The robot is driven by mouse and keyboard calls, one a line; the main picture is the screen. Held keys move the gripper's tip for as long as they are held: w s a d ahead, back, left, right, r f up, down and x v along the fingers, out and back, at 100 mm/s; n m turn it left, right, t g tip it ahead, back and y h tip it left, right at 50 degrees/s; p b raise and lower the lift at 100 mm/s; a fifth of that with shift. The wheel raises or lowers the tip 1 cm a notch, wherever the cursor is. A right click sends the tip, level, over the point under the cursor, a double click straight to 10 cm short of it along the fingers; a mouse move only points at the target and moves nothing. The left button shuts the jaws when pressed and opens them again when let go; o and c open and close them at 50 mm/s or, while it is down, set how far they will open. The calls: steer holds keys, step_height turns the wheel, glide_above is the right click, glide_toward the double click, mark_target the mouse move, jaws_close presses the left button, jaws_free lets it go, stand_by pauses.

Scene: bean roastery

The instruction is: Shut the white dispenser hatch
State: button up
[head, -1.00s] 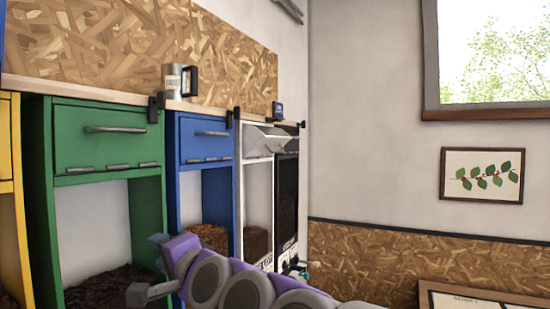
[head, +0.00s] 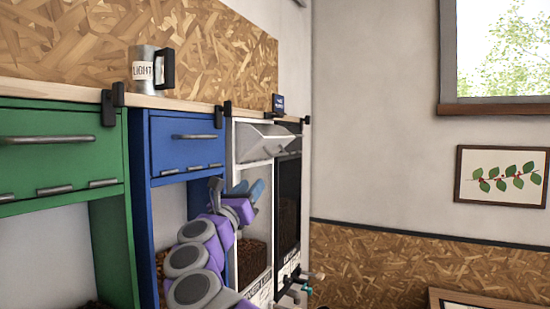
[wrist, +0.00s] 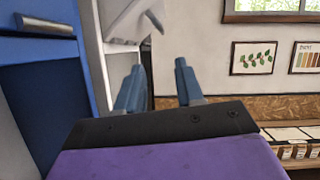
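The white dispenser (head: 240,215) stands between the blue and black dispensers. Its white hatch (head: 262,141) is tilted outward at the top of the unit, so it stands open. In the wrist view the hatch (wrist: 130,20) shows at the upper left, ahead of the fingers and partly cut off by the frame. My gripper (head: 252,188) is below the hatch in the head view, in front of the dispenser's lower opening. In the wrist view my gripper's (wrist: 157,85) two blue-grey fingers are apart with nothing between them. I see no contact with the hatch.
A blue dispenser (head: 186,142) and a green dispenser (head: 62,150) stand to the left, with hatches shut. A black dispenser (head: 290,190) stands at right. A mug (head: 145,70) sits on the shelf above.

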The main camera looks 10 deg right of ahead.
mark_target(264, 143)
steer(key=p+x, duration=0.5)
steer(key=x, duration=0.2)
steer(key=p+x, duration=0.4)
steer(key=x, duration=0.4)
steer(key=shift+r+p, duration=0.3)
steer(key=shift+p, duration=0.05)
steer(key=shift+w+d+r+p, duration=0.1)
steer(key=shift+w+d+p, duration=0.35)
steer(key=shift+w+p, duration=0.25)
steer(key=shift+c, duration=0.2)
jaws_close()
